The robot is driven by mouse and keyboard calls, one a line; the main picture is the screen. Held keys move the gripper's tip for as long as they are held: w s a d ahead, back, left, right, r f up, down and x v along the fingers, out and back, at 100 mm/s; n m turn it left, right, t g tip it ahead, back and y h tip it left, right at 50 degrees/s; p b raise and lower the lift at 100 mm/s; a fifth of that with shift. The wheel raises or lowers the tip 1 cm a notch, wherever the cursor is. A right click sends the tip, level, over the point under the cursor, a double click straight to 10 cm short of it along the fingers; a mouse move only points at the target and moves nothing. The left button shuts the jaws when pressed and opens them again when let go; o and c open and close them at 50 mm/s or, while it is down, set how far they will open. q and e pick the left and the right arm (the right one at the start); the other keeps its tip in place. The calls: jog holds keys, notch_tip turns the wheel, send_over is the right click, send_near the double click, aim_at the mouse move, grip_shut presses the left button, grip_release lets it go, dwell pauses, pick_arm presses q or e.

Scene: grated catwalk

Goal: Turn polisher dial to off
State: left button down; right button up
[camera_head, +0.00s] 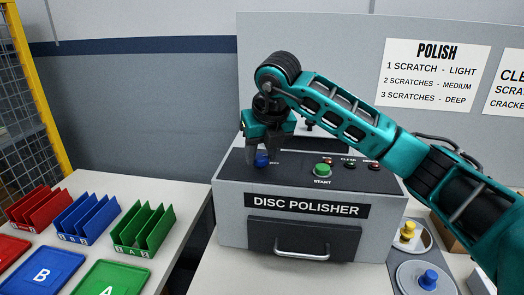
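The disc polisher (230,225) is a grey box with a dark sloping top panel, a "DISC POLISHER" label and a drawer handle in front. A blue dial (262,160) sits at the left of the panel. My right gripper (263,152) points down over the dial, its dark fingers spread apart. One finger is left of the dial and the other is to its right and behind. I cannot tell if either touches it. The dial's pointer and most of its markings are hidden. My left gripper is out of view.
A green START button (323,170) and small lamps (375,165) sit right of the dial. Red, blue and green racks (144,230) and trays (43,273) stand on the left table. Yellow (408,230) and blue (429,279) knobbed discs lie at the right.

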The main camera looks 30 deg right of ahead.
jog(key=c, duration=0.6)
jog(key=shift+n, duration=0.3)
jog(key=n, duration=0.1)
jog(key=n+y, duration=0.1)
jog(key=n, duration=0.1)
jog(key=n+y, duration=0.1)
jog(key=shift+d+b, duration=0.25)
jog(key=shift+b, duration=0.1)
jog(key=n+y, duration=0.1)
jog(key=n, duration=0.2)
jog(key=n+g+y, duration=0.1)
jog(key=n, duration=0.2)
jog(key=shift+w+d+r+n+p, duration=0.1)
jog(key=shift+w+d+n+p, duration=0.1)
jog(key=shift+n+p, duration=0.2)
jog(key=n+g, duration=0.1)
jog(key=n, duration=0.3)
jog(key=n+g+y, duration=0.1)
jog(key=n, duration=0.1)
jog(key=shift+w+g, duration=0.25)
jog(key=shift+g, duration=0.05)
jog(key=n+g, duration=0.1)
jog(key=n, duration=0.2)
jog(key=n+g, duration=0.1)
jog(key=n, duration=0.2)
jog(key=shift+w, duration=0.2)
jog(key=shift+n+g, duration=0.3)
jog(key=shift+n, duration=0.1)
jog(key=o, duration=1)
